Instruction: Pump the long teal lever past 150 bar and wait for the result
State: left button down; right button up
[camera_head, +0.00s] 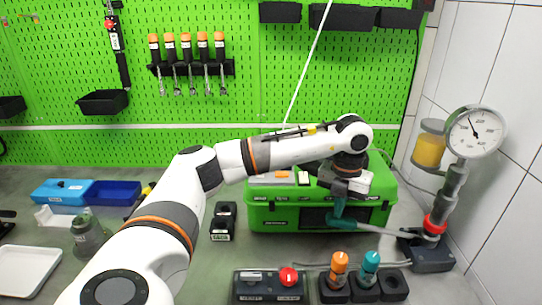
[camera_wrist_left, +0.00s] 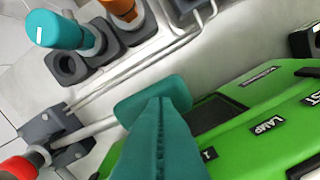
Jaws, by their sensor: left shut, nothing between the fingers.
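The long lever (camera_head: 385,231) is a grey rod running left from the pump base (camera_head: 428,256) to a teal grip, in front of the green case. In the left wrist view the teal grip (camera_wrist_left: 132,107) shows just beyond my fingertips. My left gripper (camera_head: 337,217) points down with its teal fingers shut and empty, at the grip end of the lever; I cannot tell whether they touch. Its fingers also fill the lower middle of the left wrist view (camera_wrist_left: 160,110). The round gauge (camera_head: 475,131) has its needle pointing up and left; its numbers are too small to read. My right gripper is out of view.
The green case (camera_head: 285,218) stands behind the lever. Black sockets in front hold an orange-topped (camera_head: 340,262) and a teal-topped (camera_head: 371,261) piece. A box with a red knob (camera_head: 288,276) is left of them. A tiled wall (camera_head: 510,210) bounds the right.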

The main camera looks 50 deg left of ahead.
aim_at(334, 220)
pick_arm(q)
jog(key=shift+f, duration=0.15)
dwell(0.3)
jog(key=shift+s+a+f+b, duration=0.1)
jog(key=shift+s+f+b, duration=0.05)
jog(key=shift+f+b, duration=0.8)
jog(key=shift+s+a+f+b, duration=0.1)
jog(key=shift+f+b, duration=0.55)
jog(key=shift+f, duration=0.45)
jog(key=shift+w+d+r+p, duration=0.1)
jog(key=shift+w+r+p, duration=0.05)
jog(key=shift+r+p, duration=0.85)
jog(key=shift+w+d+r+p, duration=0.15)
jog(key=shift+r+p, duration=0.5)
jog(key=shift+r, duration=0.6)
jog(key=shift+a, duration=0.1)
jog(key=shift+r+p, duration=2.05)
jog(key=shift+r, duration=0.95)
jog(key=shift+f, duration=0.1)
